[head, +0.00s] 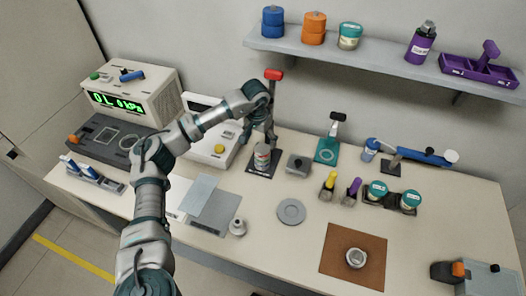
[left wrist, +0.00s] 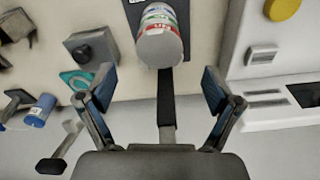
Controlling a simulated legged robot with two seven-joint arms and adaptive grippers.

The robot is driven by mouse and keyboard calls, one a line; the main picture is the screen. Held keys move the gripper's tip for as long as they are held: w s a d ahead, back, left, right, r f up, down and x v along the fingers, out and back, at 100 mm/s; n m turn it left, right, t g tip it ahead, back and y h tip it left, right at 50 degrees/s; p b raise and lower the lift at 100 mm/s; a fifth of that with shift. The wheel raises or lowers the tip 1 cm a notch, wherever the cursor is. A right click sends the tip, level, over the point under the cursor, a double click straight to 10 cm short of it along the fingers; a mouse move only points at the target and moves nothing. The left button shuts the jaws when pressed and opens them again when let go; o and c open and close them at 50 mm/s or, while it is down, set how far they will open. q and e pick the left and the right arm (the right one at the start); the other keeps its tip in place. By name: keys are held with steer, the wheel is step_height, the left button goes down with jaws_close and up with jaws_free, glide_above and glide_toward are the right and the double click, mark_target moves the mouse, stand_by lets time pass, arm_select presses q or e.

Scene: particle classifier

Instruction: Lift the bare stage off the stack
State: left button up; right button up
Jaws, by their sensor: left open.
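The stack (head: 262,155) is a short grey cylinder with coloured label bands, standing upright on a dark base plate (head: 260,170). In the left wrist view the stack (left wrist: 160,38) shows red, green and blue bands and a plain grey end facing me. Which piece is the bare stage is too small to tell. My left gripper (head: 262,130) is above the stack in the head view. In the left wrist view its two fingers (left wrist: 160,90) are spread apart with nothing held, and the stack lies beyond the tips, apart from them.
A dark upright post (left wrist: 166,118) shows between the fingers; a red handle (head: 273,74) shows above the gripper. A grey block (head: 298,165) stands right of the stack, a white instrument (head: 212,150) left. A grey disc (head: 291,211) and brown mat (head: 340,268) lie nearer the front.

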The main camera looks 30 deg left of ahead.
mark_target(262, 149)
arm_select(q)
steer(key=shift+d+f, duration=0.1)
steer(key=shift+f, duration=0.15)
steer(key=f, duration=0.4)
steer(key=shift+w+a+f+b, duration=0.2)
steer(key=shift+w+f+b, duration=0.1)
steer(key=shift+f+b, duration=0.1)
steer(key=shift+a+f, duration=0.15)
steer(key=shift+d, duration=0.4)
steer(key=c, duration=1.3)
arm_select(e)
steer(key=shift+r, duration=0.95)
arm_select(q)
steer(key=shift+a+r, duration=0.15)
steer(key=shift+r, duration=0.1)
arm_select(e)
steer(key=shift+a, duration=0.1)
